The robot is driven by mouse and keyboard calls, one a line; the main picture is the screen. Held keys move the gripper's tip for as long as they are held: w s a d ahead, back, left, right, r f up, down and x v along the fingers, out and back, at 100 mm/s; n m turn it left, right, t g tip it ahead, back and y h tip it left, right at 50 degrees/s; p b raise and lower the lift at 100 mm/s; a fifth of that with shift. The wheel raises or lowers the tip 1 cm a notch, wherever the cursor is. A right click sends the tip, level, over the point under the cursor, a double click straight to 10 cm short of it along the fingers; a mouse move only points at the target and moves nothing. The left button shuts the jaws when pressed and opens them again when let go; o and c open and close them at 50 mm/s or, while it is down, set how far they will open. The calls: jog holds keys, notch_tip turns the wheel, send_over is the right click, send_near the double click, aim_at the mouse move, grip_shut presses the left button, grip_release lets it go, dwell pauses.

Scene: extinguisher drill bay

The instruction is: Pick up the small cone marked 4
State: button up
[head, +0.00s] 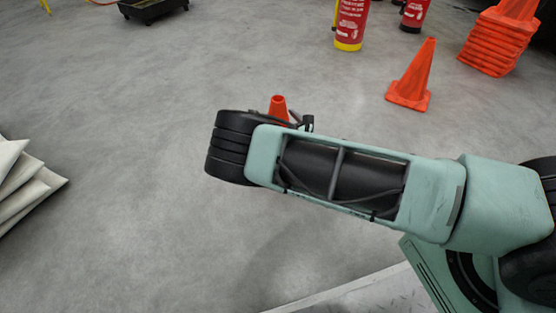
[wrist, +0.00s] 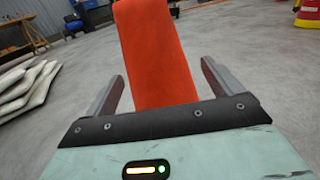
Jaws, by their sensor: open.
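A small orange cone (head: 279,106) stands on the floor just beyond my arm in the head view, its lower part hidden behind the arm. In the wrist view the orange cone (wrist: 158,50) rises between the two grey fingers of my gripper (wrist: 162,72), which is open. There is a finger on each side of the cone, with a gap visible on the right.
A larger orange cone (head: 413,80) and a stack of orange cones (head: 497,40) stand at the right. Red extinguishers (head: 350,22) are at the back. Folded pale sheets (head: 22,180) lie at the left. The floor around the small cone is clear.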

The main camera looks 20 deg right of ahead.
jog(key=shift+w+a, duration=0.15)
jog(key=shift+w, duration=0.4)
jog(key=c, duration=1.7)
jog(key=shift+r, duration=0.15)
jog(key=shift+c, duration=0.2)
